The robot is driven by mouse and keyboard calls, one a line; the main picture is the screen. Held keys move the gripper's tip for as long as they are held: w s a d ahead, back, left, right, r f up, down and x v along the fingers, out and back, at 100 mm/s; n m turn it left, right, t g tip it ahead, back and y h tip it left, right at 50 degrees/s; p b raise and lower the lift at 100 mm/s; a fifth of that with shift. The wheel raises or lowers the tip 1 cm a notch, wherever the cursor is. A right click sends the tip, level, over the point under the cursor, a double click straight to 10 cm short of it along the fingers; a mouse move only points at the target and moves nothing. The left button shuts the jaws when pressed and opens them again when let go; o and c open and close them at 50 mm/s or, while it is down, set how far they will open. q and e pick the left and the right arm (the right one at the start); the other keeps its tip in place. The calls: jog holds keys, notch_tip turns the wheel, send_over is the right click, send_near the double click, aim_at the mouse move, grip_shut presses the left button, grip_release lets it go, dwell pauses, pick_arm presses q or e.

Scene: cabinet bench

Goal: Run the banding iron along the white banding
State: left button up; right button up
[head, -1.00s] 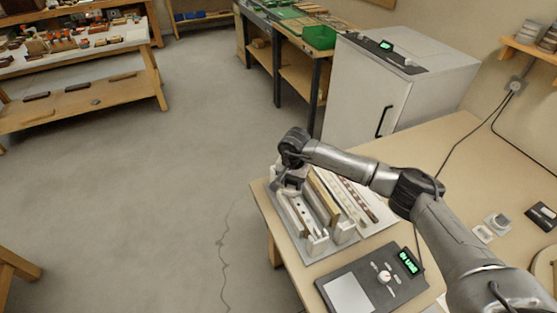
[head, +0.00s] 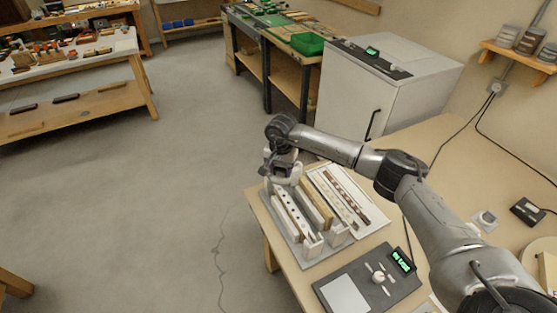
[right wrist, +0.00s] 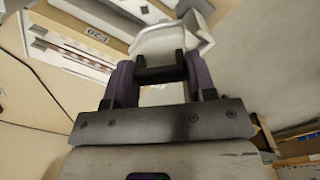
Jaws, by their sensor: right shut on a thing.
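My right gripper (head: 280,170) is over the far left end of a grey fixture plate (head: 300,262) on the bench. In the right wrist view its two dark jaws (right wrist: 164,82) are shut on a pale, metallic-looking body, which I take for the banding iron (right wrist: 168,42). The iron also shows as a whitish shape under the gripper in the head view (head: 290,177). White strips with dark dots (head: 293,213) stand in the fixture beside a brown board (head: 316,203). Which strip is the white banding is unclear. Contact between iron and strip cannot be made out. My left gripper is not in view.
A pale sheet with patterned strips (head: 352,205) lies right of the fixture. A dark control unit with a green display (head: 372,282) sits at its near side. A grey cabinet (head: 375,95) stands behind the bench.

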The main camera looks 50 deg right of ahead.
jog(key=shift+r+p, duration=0.55)
jog(key=shift+r, duration=0.6)
jog(key=shift+f, duration=0.1)
jog(key=shift+s+a+b, duration=0.1)
jog(key=shift+a+b, duration=0.15)
jog(key=shift+b, duration=0.4)
